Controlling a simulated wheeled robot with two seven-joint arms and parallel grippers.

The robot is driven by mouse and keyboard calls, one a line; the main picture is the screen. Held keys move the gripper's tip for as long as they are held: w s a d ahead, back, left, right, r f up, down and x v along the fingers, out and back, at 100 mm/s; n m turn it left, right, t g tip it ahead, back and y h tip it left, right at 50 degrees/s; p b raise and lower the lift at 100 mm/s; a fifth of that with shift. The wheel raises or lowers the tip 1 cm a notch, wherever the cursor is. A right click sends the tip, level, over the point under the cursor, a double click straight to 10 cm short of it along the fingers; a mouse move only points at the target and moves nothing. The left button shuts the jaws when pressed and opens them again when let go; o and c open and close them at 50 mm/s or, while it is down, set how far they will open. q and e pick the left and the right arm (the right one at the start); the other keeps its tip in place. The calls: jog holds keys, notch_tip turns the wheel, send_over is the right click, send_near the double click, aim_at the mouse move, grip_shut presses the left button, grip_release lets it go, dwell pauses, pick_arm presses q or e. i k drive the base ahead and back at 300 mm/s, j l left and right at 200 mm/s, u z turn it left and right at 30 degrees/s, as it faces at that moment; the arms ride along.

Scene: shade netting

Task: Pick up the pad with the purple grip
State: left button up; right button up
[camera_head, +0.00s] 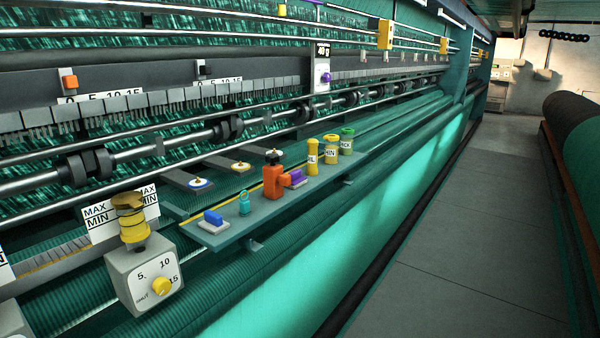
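The pad with the purple grip (297,178) lies on a narrow green shelf (225,238) that juts from the machine. It sits just right of an orange bottle (272,182), which seems to hide part of its left end. A similar pad with a blue grip (213,218) lies near the shelf's left end. Neither of my grippers is in view.
A teal ring-topped item (244,202) stands between the blue pad and the bottle. Yellow and green labelled containers (330,150) stand farther along the shelf. A grey dial box (146,275) is at the front left. The aisle floor (450,240) is clear.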

aim_at(298, 180)
jog(key=i+l, duration=0.2)
jog(key=i+l+u, duration=0.15)
jog(key=l, duration=0.25)
jog(key=i+l, duration=0.2)
jog(key=i+l+u, duration=0.15)
jog(key=l, duration=0.3)
jog(key=i+l, duration=0.2)
jog(key=i+l+u, duration=0.1)
jog(key=l, duration=0.35)
